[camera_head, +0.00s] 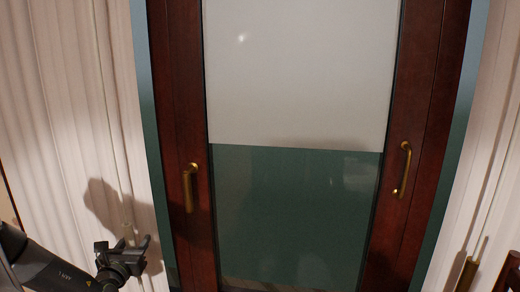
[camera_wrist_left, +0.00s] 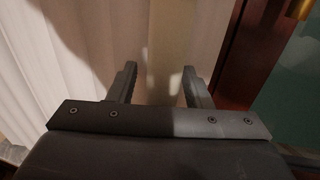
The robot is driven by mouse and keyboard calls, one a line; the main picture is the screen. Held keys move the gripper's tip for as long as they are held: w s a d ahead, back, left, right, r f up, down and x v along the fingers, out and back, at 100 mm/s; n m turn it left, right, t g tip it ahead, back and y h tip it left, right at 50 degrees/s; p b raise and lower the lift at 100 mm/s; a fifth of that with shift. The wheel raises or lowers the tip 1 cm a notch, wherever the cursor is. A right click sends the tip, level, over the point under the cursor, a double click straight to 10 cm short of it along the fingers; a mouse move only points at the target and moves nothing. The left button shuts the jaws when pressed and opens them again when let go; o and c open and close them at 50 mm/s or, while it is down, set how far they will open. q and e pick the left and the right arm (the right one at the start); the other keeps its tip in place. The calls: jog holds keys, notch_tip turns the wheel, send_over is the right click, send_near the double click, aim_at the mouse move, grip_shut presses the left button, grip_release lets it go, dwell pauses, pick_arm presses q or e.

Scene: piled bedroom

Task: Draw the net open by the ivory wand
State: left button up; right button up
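A pale pleated net (camera_head: 60,110) hangs left of the window. A thin ivory wand (camera_head: 117,150) hangs down its front, with a thicker tan grip (camera_head: 128,234) at its lower end. My left gripper (camera_head: 123,246) is open, its two fingers apart, just at the wand's lower end. The grip shows between the fingers, but I cannot tell whether it is within them or behind. In the left wrist view, the open left gripper (camera_wrist_left: 158,76) faces the net (camera_wrist_left: 85,40), and a blurred tan vertical band lies between the fingers. My right gripper is not in view.
A dark red wooden window frame (camera_head: 178,90) with brass handles (camera_head: 188,190) (camera_head: 403,170) stands in the middle. A white blind (camera_head: 295,70) covers its upper glass. Another pale net (camera_head: 490,120) hangs at right, with a brownish wand grip (camera_head: 466,273) low down.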

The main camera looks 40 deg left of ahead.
pick_arm(q)
jog(key=shift+d, duration=0.1)
jog(key=p+v, duration=0.2)
jog(key=v, duration=0.5)
jog(key=shift+p, duration=0.3)
dwell(0.3)
jog(key=s+a+p+v, duration=0.1)
jog(key=p+v, duration=0.2)
jog(key=v, duration=0.6)
jog(key=shift+s, duration=0.45)
dwell(0.6)
